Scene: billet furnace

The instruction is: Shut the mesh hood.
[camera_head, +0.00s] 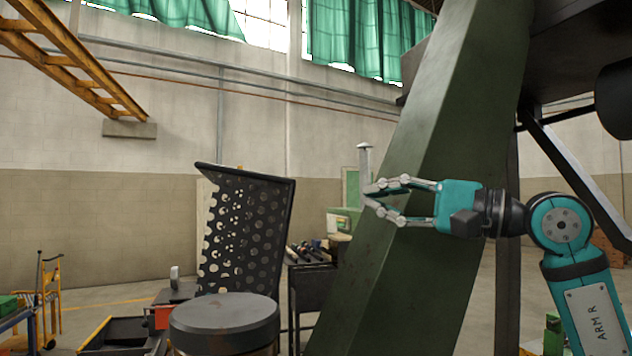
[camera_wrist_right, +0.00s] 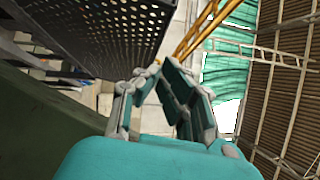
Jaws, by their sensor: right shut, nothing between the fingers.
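The mesh hood (camera_head: 243,232) is a black perforated panel with a solid dark rim. It stands raised, slightly tilted, left of centre in the head view, behind a round dark-topped drum. It also shows large at the upper left of the right wrist view (camera_wrist_right: 98,30). My right gripper (camera_head: 368,194) comes in from the right, in front of the green beam. Its fingers point left, their tips together and empty, and in the head view a gap shows between them and the hood. The fingers also show in the wrist view (camera_wrist_right: 158,72). My left gripper is out of view.
A thick slanted green beam (camera_head: 415,200) stands behind my right gripper. The round dark-topped drum (camera_head: 224,312) is at the bottom, before the hood. A dark cart (camera_head: 312,290) with tools stands behind. A yellow trolley (camera_head: 48,290) is far left. Open air lies between gripper and hood.

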